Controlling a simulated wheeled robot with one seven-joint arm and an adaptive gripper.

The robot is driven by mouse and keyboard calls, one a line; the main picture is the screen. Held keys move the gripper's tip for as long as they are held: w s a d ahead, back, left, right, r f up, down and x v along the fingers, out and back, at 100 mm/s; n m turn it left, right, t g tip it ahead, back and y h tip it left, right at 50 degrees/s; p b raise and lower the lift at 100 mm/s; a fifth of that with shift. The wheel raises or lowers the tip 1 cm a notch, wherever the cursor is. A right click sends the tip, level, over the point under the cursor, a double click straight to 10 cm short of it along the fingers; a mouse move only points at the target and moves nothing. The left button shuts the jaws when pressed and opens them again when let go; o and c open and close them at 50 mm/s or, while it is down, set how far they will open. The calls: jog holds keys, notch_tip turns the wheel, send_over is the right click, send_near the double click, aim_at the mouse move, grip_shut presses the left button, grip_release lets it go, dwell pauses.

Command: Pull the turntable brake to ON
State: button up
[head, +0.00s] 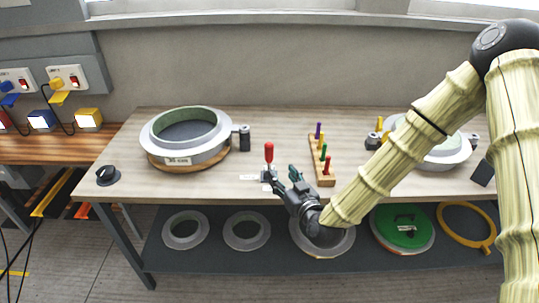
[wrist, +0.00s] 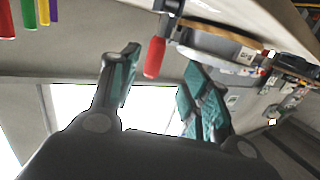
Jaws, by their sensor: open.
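The brake lever with a red handle (head: 269,152) stands upright on a small metal base near the front edge of the bench, with small white labels beside it. In the wrist view its red handle (wrist: 154,57) appears between the two fingertips. My gripper (head: 283,178) is open and empty, just right of and in front of the lever's base. The teal finger pads show in the wrist view (wrist: 160,67). I cannot tell whether a finger touches the lever. The turntable carries a grey ring mould (head: 178,160) with a label, left of the lever.
A wooden rack (head: 322,165) with several coloured handles stands right of the lever. Another round mould (head: 445,152) sits behind my arm. A black knob (head: 108,175) is at the bench's left. Rings (head: 246,230) and a green disc (head: 402,226) lie on the lower shelf.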

aim_at(271, 149)
jog(key=shift+t, duration=0.6)
jog(key=w+a+r, duration=0.1)
jog(key=w, duration=0.2)
jog(key=w+a+r+p, duration=0.1)
jog(key=w+a, duration=0.1)
jog(key=w, duration=0.2)
jog(key=w+a+r+p, duration=0.1)
jog(key=w, duration=0.3)
jog(key=shift+w+a+r, duration=0.15)
jog(key=shift+w+r, duration=0.05)
jog(key=shift+w, duration=0.05)
grip_shut()
